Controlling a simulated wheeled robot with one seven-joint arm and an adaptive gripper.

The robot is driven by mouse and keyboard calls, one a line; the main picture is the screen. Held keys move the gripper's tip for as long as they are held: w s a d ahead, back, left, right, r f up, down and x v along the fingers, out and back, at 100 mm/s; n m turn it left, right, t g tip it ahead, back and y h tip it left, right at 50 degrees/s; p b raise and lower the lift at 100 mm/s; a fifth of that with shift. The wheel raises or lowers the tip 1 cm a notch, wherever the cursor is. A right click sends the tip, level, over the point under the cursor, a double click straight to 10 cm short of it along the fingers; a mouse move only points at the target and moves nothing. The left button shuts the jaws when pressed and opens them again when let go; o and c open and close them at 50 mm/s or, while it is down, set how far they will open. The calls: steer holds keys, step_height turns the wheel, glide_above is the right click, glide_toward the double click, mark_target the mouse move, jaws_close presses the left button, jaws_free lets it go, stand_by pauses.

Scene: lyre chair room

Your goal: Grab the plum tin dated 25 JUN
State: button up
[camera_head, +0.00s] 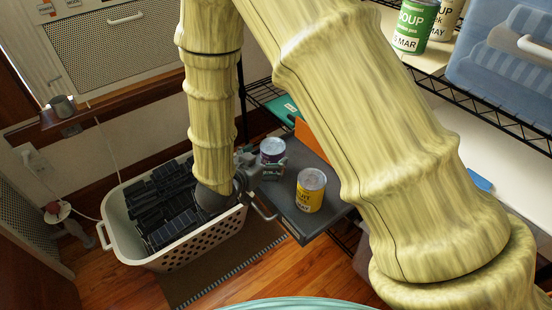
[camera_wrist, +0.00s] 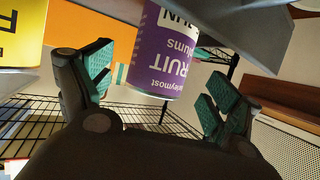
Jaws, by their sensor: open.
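The purple plum tin (camera_head: 272,151) stands on a dark grey board at the shelf, beside a yellow tin. In the wrist view the plum tin (camera_wrist: 166,52) appears upside down, with "plums" and part of a date ending in "UN" readable; the day number is cut off. My gripper (camera_wrist: 155,88) is open, with one teal-padded finger on each side of the tin and gaps showing between pads and tin. In the head view my gripper (camera_head: 252,165) is close by the tin's left side, partly hidden by my arm.
The yellow tin (camera_head: 310,190) stands just right of the plum tin; its label reads "MAY". A white basket (camera_head: 118,225) of dark items is on the floor at left. A green soup tin (camera_head: 412,25) and a blue bin (camera_head: 505,60) are on the upper shelf.

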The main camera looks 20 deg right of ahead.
steer(key=b+x, duration=0.1)
steer(key=x, duration=0.4)
steer(key=shift+w+b, duration=0.15)
steer(key=shift+b, duration=0.2)
steer(key=shift+r, duration=0.15)
steer(key=c, duration=1.5)
